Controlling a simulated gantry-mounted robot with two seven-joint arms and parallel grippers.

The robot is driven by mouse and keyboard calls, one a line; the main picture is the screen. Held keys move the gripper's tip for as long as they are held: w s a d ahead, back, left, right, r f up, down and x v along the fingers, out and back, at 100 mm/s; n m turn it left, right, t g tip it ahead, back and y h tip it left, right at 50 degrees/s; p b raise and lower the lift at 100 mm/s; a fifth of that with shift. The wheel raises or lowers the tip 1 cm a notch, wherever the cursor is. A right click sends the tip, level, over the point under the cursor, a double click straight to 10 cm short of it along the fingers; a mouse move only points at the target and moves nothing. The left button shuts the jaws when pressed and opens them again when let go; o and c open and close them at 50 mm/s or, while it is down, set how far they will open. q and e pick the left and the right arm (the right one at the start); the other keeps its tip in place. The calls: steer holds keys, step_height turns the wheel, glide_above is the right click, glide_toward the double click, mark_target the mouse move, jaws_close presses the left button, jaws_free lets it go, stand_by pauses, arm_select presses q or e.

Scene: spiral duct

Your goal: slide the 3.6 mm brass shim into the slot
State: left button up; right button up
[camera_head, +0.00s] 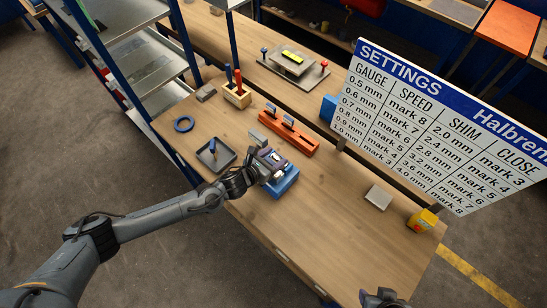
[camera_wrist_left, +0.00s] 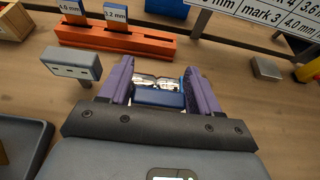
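My left gripper (camera_head: 272,172) is over a blue block (camera_head: 284,186) on the bench. In the left wrist view its purple fingers (camera_wrist_left: 160,78) stand apart, with a shiny metal piece and blue block between or beyond them; contact cannot be told. An orange rack (camera_head: 289,133) holds two blue-tagged shims upright, one tag reading 3.2 mm (camera_wrist_left: 116,14) and the other apparently 4.0 mm (camera_wrist_left: 70,8). I cannot make out a 3.6 mm tag or the target slot. My right gripper (camera_head: 383,297) is partly in view at the bottom edge, its opening unclear.
A grey block (camera_wrist_left: 72,63) stands beside the rack. A metal plate (camera_head: 378,197) and yellow box (camera_head: 423,220) stand right. A settings board (camera_head: 440,125) rises behind. The front right bench is clear.

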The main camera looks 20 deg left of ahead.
arm_select(q)
steer(key=o, duration=0.4)
steer(key=shift+s, duration=0.1)
